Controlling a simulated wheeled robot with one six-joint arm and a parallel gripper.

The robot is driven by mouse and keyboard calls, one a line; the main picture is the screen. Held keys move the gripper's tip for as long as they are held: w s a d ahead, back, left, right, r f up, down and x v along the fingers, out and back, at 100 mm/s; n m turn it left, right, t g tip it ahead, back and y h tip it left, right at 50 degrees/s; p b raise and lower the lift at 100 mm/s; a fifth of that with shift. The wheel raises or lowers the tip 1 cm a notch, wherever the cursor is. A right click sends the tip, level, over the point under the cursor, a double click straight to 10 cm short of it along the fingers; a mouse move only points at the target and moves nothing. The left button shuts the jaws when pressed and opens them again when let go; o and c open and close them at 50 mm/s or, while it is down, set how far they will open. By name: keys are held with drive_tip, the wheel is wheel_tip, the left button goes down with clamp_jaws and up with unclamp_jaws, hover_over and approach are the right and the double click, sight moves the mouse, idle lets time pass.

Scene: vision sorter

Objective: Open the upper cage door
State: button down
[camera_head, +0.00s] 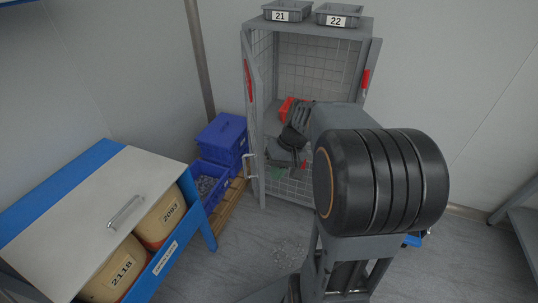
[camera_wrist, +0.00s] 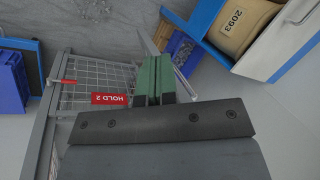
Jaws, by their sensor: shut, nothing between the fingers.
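The grey mesh cage (camera_head: 252,165) stands against the back wall in the head view. In its upper part, a narrow door leaf with a red strip (camera_head: 248,80) angles outward at the left. Another leaf with a red strip (camera_head: 365,80) angles outward at the right. The upper opening between them shows the mesh back. My gripper (camera_wrist: 153,80) has green fingers that are shut and empty. In the wrist view it is by a mesh panel (camera_wrist: 95,75) with a red "HOLD 2" label; I cannot tell whether they touch. My arm hides the cage's lower right.
Grey bins 21 (camera_head: 281,15) and 22 (camera_head: 338,19) sit on the cage top. A red object (camera_head: 287,107) is inside. Blue crates (camera_head: 220,140) stand left of the cage. A blue-framed bench (camera_head: 95,185) with tan containers is at the left.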

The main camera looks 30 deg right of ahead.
drive_tip(key=w+d+r+m+t+y+p, duration=0.1)
drive_tip(key=w+d+y+p, duration=0.1)
drive_tip(key=d, duration=0.4)
drive_tip(key=w+d+r+t+y+p, duration=0.1)
drive_tip(key=w+d+y, duration=0.1)
drive_tip(key=d, duration=0.4)
drive_tip(key=w+a+r+x, duration=0.1)
drive_tip(key=r+x, duration=0.1)
drive_tip(key=x, duration=1)
drive_tip(key=shift+a+f+y+p, duration=0.2)
drive_tip(key=shift+a+y+p, duration=0.25)
drive_tip(key=shift+a, duration=0.1)
